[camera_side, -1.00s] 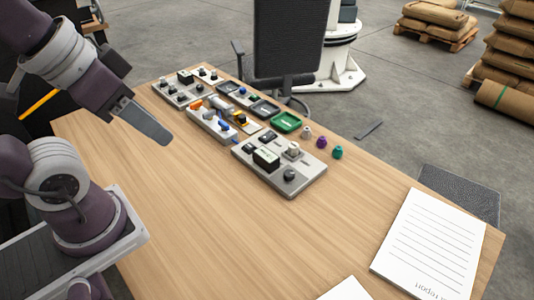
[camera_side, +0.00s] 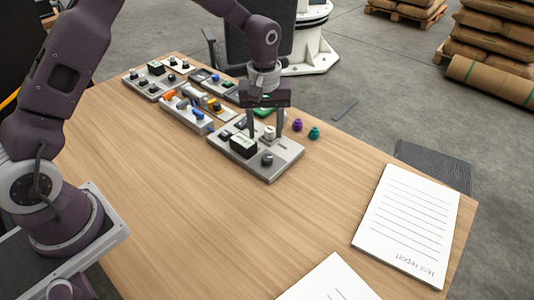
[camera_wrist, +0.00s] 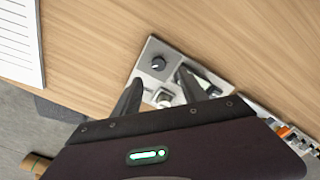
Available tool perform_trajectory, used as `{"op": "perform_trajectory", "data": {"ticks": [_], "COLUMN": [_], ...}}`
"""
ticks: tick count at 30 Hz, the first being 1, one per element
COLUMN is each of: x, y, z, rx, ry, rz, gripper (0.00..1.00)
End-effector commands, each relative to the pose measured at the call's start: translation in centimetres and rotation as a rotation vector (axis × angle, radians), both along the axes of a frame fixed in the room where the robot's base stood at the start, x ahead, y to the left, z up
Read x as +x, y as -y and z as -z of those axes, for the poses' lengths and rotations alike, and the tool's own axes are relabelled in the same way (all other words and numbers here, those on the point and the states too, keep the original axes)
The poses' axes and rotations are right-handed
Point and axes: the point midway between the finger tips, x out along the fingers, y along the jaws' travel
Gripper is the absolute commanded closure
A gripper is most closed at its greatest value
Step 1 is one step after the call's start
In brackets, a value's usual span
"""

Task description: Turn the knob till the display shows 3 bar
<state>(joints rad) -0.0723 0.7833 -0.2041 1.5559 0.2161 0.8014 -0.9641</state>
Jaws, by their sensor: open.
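The grey panel (camera_side: 285,152) lies on the wooden table, with a dark round knob (camera_side: 267,159) near its front corner and a black box with a pale display (camera_side: 243,145) beside it. The display's reading is too small to make out. A second, pale knob or valve (camera_side: 269,132) stands at the panel's back. My gripper (camera_side: 264,136) is open above the panel's back part, its fingers pointing down around the pale knob. In the wrist view, the dark knob (camera_wrist: 158,64) shows beyond the fingertips (camera_wrist: 158,80), and the pale knob (camera_wrist: 165,98) shows between the fingers.
More panels with switches and connectors (camera_side: 186,112) stand behind and to the left. Paper sheets (camera_side: 408,225) lie at the front right. The left-front table is clear.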

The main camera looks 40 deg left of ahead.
Motion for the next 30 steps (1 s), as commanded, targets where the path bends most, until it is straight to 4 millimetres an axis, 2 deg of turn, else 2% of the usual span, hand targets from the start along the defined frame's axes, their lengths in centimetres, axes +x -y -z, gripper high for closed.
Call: {"op": "perform_trajectory", "data": {"ticks": [1,13,17,24,30], "x": [0.3,0.5,0.5,0.6,0.5], "y": [0.1,0.2,0.2,0.2,0.2], "z": [1.4,8.3,9.4,9.5,9.5], "rx": [-0.007,-0.011,-0.011,-0.010,-0.010], "ry": [-0.014,-0.025,-0.025,-0.023,-0.023], "rz": [-0.022,-0.044,-0.043,-0.043,-0.043], "gripper": [0.50,0.50,0.50,0.50,0.89]}}
